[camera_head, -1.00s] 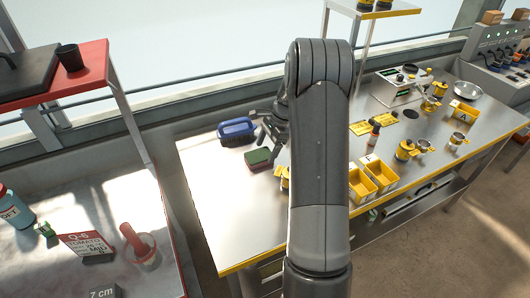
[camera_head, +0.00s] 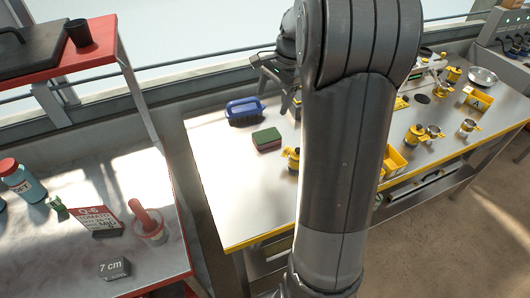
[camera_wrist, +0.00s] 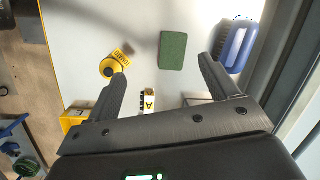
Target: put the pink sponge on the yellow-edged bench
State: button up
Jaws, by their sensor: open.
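A sponge with a green top and a dark pink lower side (camera_head: 267,139) lies flat on the yellow-edged bench (camera_head: 226,196), toward its left end. In the wrist view the sponge's green face (camera_wrist: 173,50) shows beyond my fingertips, in line with the gap between them. My gripper (camera_wrist: 165,75) is open, with nothing between its fingers, and is apart from the sponge. In the head view my gripper is partly hidden by my arm, above and right of the sponge.
A blue brush (camera_head: 244,110) lies just behind the sponge. A yellow-and-black labelled item (camera_wrist: 110,66) stands on its other side. Yellow bins and small cups (camera_head: 433,132) fill the bench's right part. The left front of the bench is clear. A red-edged table (camera_head: 172,281) stands left.

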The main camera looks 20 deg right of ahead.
jog(key=s+a+r+n+t+h, duration=0.1)
jog(key=s+a+r+n, duration=0.35)
jog(key=s, duration=0.25)
jog(key=s+a+r+n+t+h, duration=0.1)
jog(key=s+a+r+n, duration=0.2)
jog(key=s+a, duration=0.3)
jog(key=s+a+n+t, duration=0.1)
jog(key=s+n, duration=0.2)
jog(key=s, duration=0.3)
jog(key=s+a+n+t+h, duration=0.1)
jog(key=s+a+n, duration=0.1)
jog(key=s, duration=0.5)
jog(key=shift+a+f+n+t, duration=0.15)
jog(key=shift+f+n+t, duration=0.3)
jog(key=shift+n, duration=0.2)
